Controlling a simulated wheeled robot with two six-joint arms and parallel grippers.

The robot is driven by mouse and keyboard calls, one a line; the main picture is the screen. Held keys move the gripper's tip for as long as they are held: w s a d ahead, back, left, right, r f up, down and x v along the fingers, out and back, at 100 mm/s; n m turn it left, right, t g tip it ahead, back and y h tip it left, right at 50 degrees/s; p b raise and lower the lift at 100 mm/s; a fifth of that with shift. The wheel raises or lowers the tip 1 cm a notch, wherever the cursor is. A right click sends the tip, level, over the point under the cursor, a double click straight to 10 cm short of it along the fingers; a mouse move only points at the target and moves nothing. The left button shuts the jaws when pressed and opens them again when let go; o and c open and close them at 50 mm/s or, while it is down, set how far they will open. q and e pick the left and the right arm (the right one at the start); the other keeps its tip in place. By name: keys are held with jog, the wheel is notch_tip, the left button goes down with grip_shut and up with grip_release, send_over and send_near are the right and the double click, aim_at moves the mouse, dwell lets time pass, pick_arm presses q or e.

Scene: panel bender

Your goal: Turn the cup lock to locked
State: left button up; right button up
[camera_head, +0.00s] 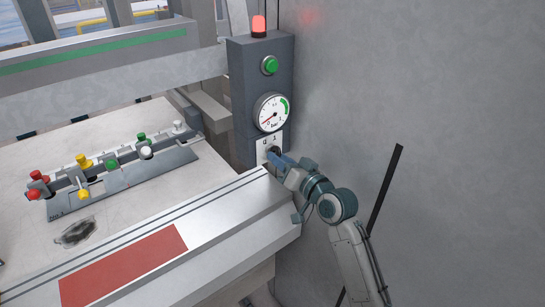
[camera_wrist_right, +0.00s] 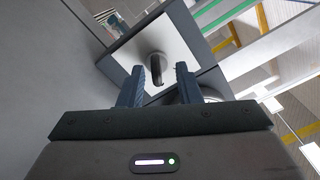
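The cup lock (camera_wrist_right: 156,62) is a dark knob with a bar-shaped grip on a light square plate, clear in the wrist view. In the head view the lock (camera_head: 273,150) sits low on the grey control column, mostly hidden by my right gripper (camera_head: 277,160). In the wrist view my right gripper (camera_wrist_right: 158,82) is open. Its two blue fingers stand apart, with the knob just ahead of the gap between them, and a clear gap shows on both sides. I cannot tell which mark the knob points at. My left gripper is not in view.
The column (camera_head: 241,110) also carries a gauge (camera_head: 271,113), a green button (camera_head: 269,66) and a red lamp (camera_head: 258,26). A bare wall rises close on the right. A bench with a valve strip (camera_head: 125,168) and a red panel (camera_head: 125,268) lies left.

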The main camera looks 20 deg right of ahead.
jog(key=b+v, duration=0.1)
jog(key=v, duration=0.5)
jog(key=shift+s+b, duration=0.4)
jog(key=shift+w+a, duration=0.15)
jog(key=shift+a, duration=0.15)
